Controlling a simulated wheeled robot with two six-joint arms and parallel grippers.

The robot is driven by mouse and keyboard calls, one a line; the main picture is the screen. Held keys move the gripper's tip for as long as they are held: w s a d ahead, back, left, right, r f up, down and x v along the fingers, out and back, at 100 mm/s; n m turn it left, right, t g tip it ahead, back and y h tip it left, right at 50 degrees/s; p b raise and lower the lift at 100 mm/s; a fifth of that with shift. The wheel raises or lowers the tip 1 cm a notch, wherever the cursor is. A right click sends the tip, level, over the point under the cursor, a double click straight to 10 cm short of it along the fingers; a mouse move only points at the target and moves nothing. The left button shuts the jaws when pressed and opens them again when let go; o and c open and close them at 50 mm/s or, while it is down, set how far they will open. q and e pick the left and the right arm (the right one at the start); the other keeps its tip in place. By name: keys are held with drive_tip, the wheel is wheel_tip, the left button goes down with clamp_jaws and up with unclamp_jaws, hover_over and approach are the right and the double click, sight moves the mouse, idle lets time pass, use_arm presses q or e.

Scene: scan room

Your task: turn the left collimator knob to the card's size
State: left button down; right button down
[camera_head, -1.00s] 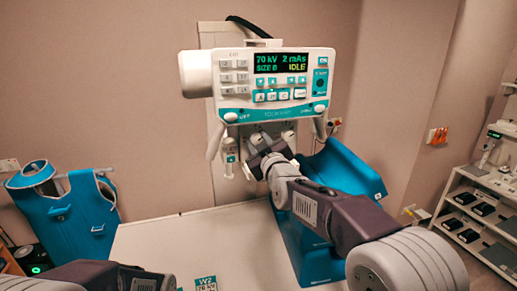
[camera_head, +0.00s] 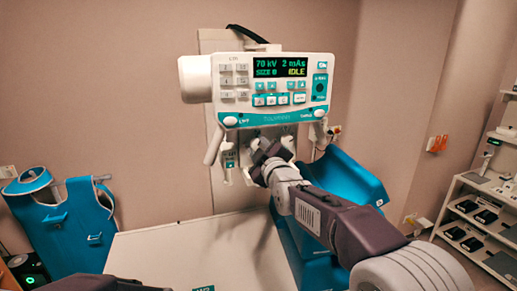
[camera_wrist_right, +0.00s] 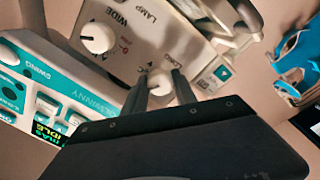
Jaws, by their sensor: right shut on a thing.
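The console (camera_head: 274,82) hangs on the wall column; its display reads 70 kV, 2 mAs, SIZE 0, IDLE. Below it, my right gripper (camera_head: 263,158) reaches up to the collimator, whose face is largely hidden in the head view. In the right wrist view, my right gripper (camera_wrist_right: 158,76) is shut on the left collimator knob (camera_wrist_right: 160,84), a white knob by the label LONG. A second white knob (camera_wrist_right: 98,38), by the label WIDE, stands free beside it. The card (camera_head: 204,289) shows only as a teal edge at the bottom of the head view. My left gripper is out of view.
A white table (camera_head: 190,252) fills the lower middle. A blue padded support (camera_head: 345,178) stands right of the collimator, close to my right arm. A blue apron (camera_head: 75,225) hangs at left. A shelf unit (camera_head: 480,215) stands at right. A handle (camera_head: 213,147) hangs below the console's left end.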

drive_tip(key=c, duration=1)
unclamp_jaws()
drive_tip(key=shift+s+f, duration=0.1)
drive_tip(key=shift+s, duration=0.1)
drive_tip(key=b+v, duration=0.4)
drive_tip(key=v, duration=0.4)
drive_tip(key=shift+s+b, duration=0.35)
drive_tip(key=shift+d, duration=0.15)
